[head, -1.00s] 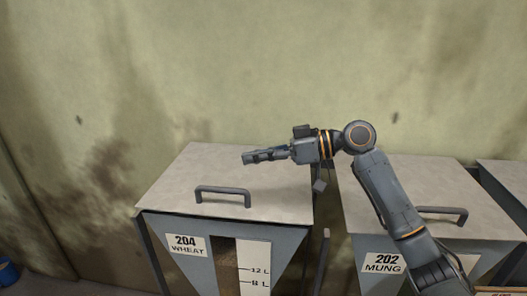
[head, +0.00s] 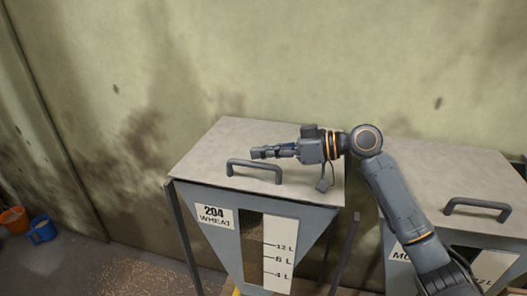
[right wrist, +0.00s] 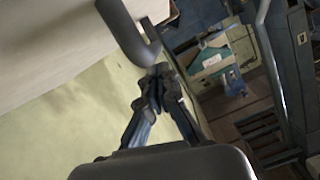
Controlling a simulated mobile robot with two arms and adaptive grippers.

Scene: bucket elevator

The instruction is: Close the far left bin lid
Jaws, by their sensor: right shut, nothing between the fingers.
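The far left bin (head: 250,248), labelled 204 WHEAT, has its flat grey lid (head: 215,150) lying down over the top, with no visible gap. The lid's dark handle (head: 255,166) is near its front edge. My right gripper (head: 256,153) is just above the lid, behind the handle in the head view, pointing left. Its fingers are shut with nothing between them. In the right wrist view the closed fingertips (right wrist: 158,74) are close to a grey handle bar (right wrist: 135,38); I cannot tell if they touch. My left gripper is not in view.
A second bin to the right has a closed lid (head: 435,160) with a handle (head: 478,208). A wall (head: 300,60) stands close behind the bins. An orange bucket (head: 14,218) and a blue bucket (head: 42,230) stand on the floor at left.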

